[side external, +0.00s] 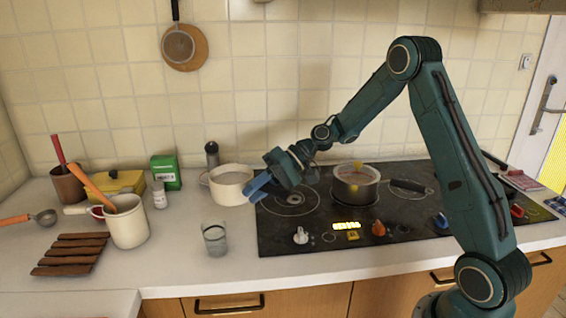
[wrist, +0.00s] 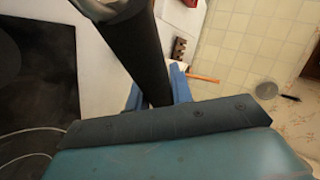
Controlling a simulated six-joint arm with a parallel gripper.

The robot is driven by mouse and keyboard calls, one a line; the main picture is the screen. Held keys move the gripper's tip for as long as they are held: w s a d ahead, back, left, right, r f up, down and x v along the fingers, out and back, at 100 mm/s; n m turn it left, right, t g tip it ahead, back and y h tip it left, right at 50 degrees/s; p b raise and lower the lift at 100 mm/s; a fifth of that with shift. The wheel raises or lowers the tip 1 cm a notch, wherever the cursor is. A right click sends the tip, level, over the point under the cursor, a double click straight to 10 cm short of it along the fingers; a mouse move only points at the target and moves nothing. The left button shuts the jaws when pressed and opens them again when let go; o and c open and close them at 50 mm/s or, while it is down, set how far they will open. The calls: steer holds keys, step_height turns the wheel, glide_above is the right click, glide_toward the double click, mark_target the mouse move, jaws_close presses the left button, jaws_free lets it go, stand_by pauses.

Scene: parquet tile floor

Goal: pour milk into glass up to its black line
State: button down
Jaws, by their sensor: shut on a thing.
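A white pot (side external: 231,188) with pale contents is at the back of the counter, left of the stove. My gripper (side external: 258,187) is at its right side. In the wrist view my gripper's blue fingers (wrist: 154,93) are shut around a thick dark handle (wrist: 137,55), which appears to belong to this pot. The side view hides the grip itself. I cannot tell whether the pot touches the counter. A clear glass (side external: 214,241) stands upright in front of the pot, apart from it.
A steel pot (side external: 356,187) sits on the black stove (side external: 300,236). A cream utensil crock (side external: 127,225) and a brown slatted rack (side external: 71,254) stand left of the glass. A white shaker (side external: 159,196), green box (side external: 166,172) and dark grinder (side external: 211,154) are behind. Counter around the glass is clear.

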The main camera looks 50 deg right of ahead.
steer(key=shift+s+a+f+n+h, duration=0.1)
steer(key=shift+a+f+n+h, duration=0.15)
steer(key=shift+f+h, duration=0.35)
steer(key=shift+a+f+n+h, duration=0.25)
steer(key=shift+f+h, duration=0.05)
steer(key=shift+f, duration=0.55)
steer(key=shift+a+f+h, duration=0.1)
steer(key=shift+a+h, duration=0.15)
steer(key=shift+h, duration=0.25)
steer(key=shift+a, duration=0.1)
steer(key=shift+s+a+n+h, duration=0.1)
steer(key=shift+a+n+h, duration=0.1)
steer(key=shift+n+h, duration=0.15)
steer(key=shift+s+a+r+n+t+h, duration=0.2)
steer(key=shift+a+n+t+h, duration=0.25)
steer(key=shift+h, duration=0.5)
stand_by(1.5)
stand_by(3.1)
